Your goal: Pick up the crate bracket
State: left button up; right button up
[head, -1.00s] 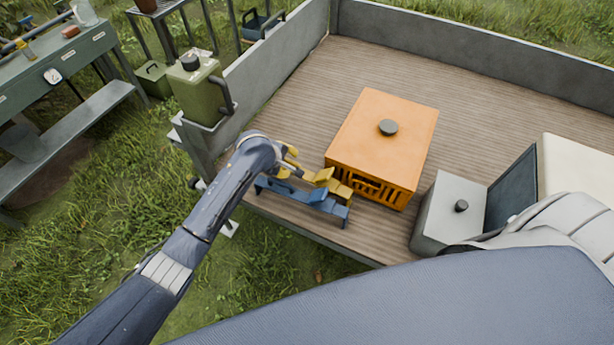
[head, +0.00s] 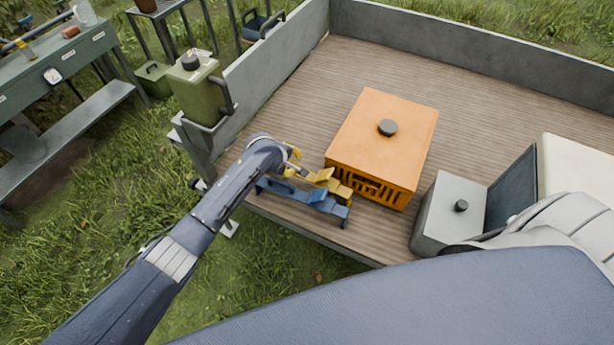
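The crate bracket, which I take to be the long blue piece (head: 300,196), lies at the near edge of the wooden trailer bed, in front of the orange crate. My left gripper (head: 331,183), with yellow fingers, is right over and beside the blue piece, its tips close to the crate's lower front corner. The yellow parts overlap the blue piece in the picture, so I cannot tell whether they touch it or how wide the fingers stand. My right gripper does not show.
The orange crate (head: 385,140) with a dark knob stands just beyond the gripper. A grey box (head: 448,215) stands to its right. A green canister (head: 197,92) stands at the bed's left corner. Low grey walls (head: 470,45) border the bed; its back part is clear.

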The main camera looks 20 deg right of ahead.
pick_arm(q)
grip_shut()
dwell(0.4)
